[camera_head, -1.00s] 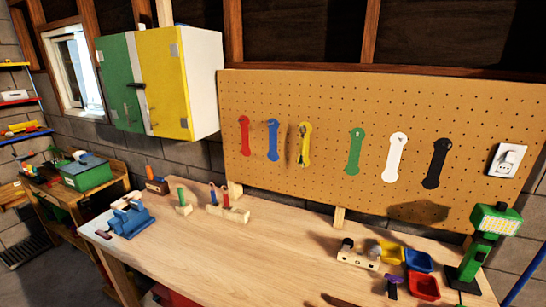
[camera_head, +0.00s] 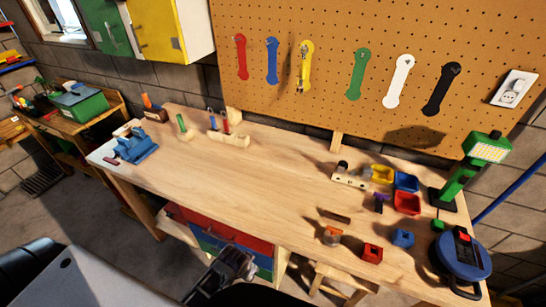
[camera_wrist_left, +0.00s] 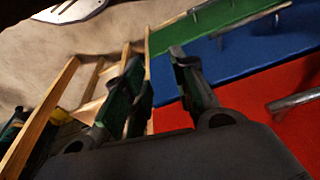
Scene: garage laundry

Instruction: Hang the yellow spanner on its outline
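The yellow spanner outline (camera_head: 305,66) is on the pegboard, between the blue outline and the green outline. A spanner-like shape (camera_head: 303,75) with darker detail appears to hang over it, and a shadow falls to its left; at this size I cannot tell how exactly it sits. My left gripper (camera_head: 244,263) is low in front of the workbench, well below the pegboard. In the left wrist view its two fingers (camera_wrist_left: 155,58) are apart with nothing between them. My right gripper is not in view.
The workbench (camera_head: 235,175) is clear in the middle. A blue vise (camera_head: 137,147) stands at its left, small bins (camera_head: 407,203) and a green lamp (camera_head: 465,170) at its right. Coloured drawers (camera_head: 222,235) are under the bench, close to my left gripper.

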